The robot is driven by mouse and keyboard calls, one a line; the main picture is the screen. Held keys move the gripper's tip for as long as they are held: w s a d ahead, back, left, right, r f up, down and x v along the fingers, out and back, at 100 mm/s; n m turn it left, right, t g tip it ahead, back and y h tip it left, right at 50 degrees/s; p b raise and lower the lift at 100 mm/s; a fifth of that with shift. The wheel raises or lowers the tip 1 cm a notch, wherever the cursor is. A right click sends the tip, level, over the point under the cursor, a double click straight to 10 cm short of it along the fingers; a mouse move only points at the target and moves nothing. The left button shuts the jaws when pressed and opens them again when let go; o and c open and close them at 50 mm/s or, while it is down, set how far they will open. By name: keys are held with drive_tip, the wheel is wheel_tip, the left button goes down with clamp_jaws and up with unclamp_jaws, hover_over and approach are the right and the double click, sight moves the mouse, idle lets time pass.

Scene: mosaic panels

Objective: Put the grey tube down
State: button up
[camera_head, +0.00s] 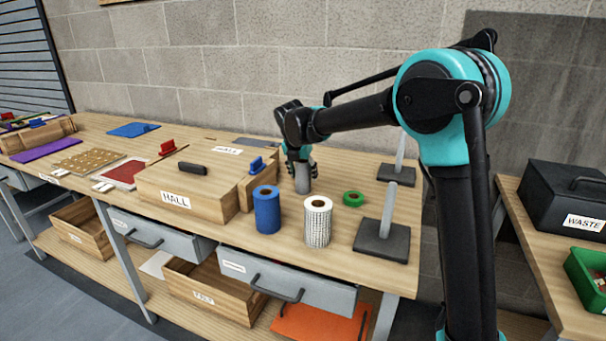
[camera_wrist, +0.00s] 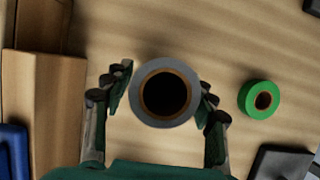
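The grey tube (camera_head: 302,181) stands upright under my gripper (camera_head: 301,167), near the back of the bench. Its lower end appears to be at the bench top, though I cannot tell for certain that it rests there. In the wrist view I look down on the tube's round grey rim (camera_wrist: 138,103) with its brown inner ring and dark hole. My gripper's fingers (camera_wrist: 164,92) stand on either side of it. A small gap shows at the left finger; the right finger is very close to the rim. The fingers look open around the tube.
A blue tube (camera_head: 267,212), a white patterned tube (camera_head: 317,224) and a green tape roll (camera_head: 353,199) stand nearby. The wooden HALL box (camera_head: 170,181) lies left. Dark-based posts (camera_head: 383,242) stand right. Bare bench shows around the grey tube.

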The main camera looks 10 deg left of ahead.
drive_tip(key=shift+r, duration=0.1)
drive_tip(key=v, duration=1.2)
